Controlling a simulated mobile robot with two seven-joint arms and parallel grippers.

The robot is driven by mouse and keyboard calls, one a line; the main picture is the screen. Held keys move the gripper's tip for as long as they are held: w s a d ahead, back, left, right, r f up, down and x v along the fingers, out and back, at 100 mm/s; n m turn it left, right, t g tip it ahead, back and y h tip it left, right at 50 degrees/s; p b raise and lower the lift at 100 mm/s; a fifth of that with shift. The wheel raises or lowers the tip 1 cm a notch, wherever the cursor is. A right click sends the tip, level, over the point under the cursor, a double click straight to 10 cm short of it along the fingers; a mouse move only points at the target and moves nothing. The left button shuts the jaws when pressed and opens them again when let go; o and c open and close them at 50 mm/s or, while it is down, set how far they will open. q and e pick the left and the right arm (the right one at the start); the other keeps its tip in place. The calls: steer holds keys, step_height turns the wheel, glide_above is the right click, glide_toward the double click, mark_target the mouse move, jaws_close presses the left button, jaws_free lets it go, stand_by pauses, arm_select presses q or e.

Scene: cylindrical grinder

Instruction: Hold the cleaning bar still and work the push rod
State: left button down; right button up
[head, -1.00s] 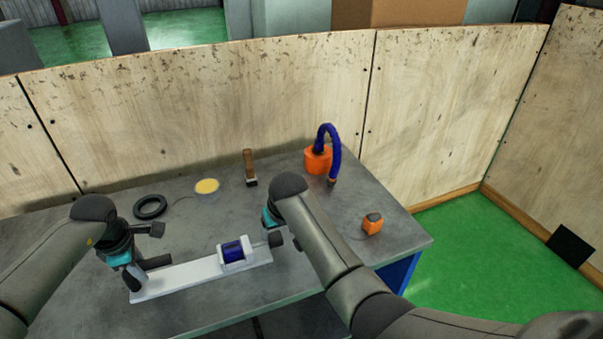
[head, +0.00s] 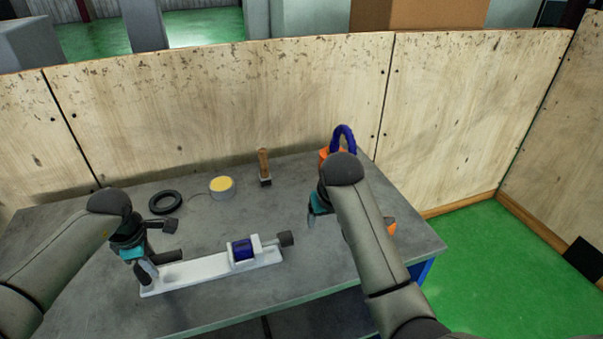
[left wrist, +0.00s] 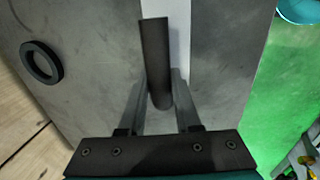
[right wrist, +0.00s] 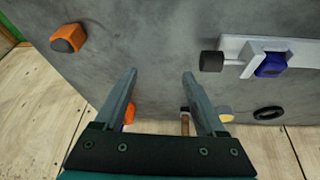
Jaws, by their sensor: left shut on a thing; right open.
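A long white bar (head: 205,267), which I take for the cleaning bar, lies on the grey table. A bracket near its right end carries a blue cylinder (head: 243,250). A push rod with a dark knob (head: 286,239) sticks out at that end; the knob also shows in the right wrist view (right wrist: 212,61). My left gripper (head: 155,264) is at the bar's left end, shut on its dark round handle (left wrist: 155,60). My right gripper (head: 314,218) is open and empty, to the right of the knob and apart from it; its fingers (right wrist: 160,78) spread over bare table.
Behind the bar are a black ring (head: 165,202), a yellow-topped tin (head: 222,187) and a wooden-handled tool (head: 264,168). An orange bottle with a blue tube (head: 344,135) and a small orange thing (right wrist: 68,38) are partly hidden by my right arm. Wooden panels stand behind the table.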

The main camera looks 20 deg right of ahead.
steer(key=s+d+f+m+h, duration=0.1)
steer(key=s+d+f, duration=0.1)
steer(key=d, duration=0.3)
steer(key=s+d+f+h, duration=0.1)
steer(key=s+d, duration=0.1)
steer(key=d, duration=0.4)
steer(key=s+d+f+m+h, duration=0.1)
steer(key=d+f, duration=0.1)
steer(key=d, duration=0.4)
steer(key=shift+s+d+f+m+g, duration=0.2)
steer(key=shift+s+f+m+g, duration=0.1)
steer(key=shift+s+f+g, duration=0.1)
steer(key=shift+s+d+f+h, duration=0.1)
steer(key=shift+s+d+h, duration=0.2)
steer(key=shift+d, duration=0.35)
steer(key=w+a+r+n+y, duration=0.15)
steer(key=w+a, duration=0.25)
steer(key=a, duration=0.8)
steer(key=n+y, duration=0.3)
glide_toward(285, 234)
steer(key=shift+m+t, duration=0.25)
steer(key=shift+t, duration=0.25)
steer(key=x, duration=0.6)
steer(key=s+x, duration=0.1)
steer(key=x, duration=0.3)
steer(key=shift+w+f, duration=0.1)
steer(key=shift+f, duration=0.15)
jaws_close()
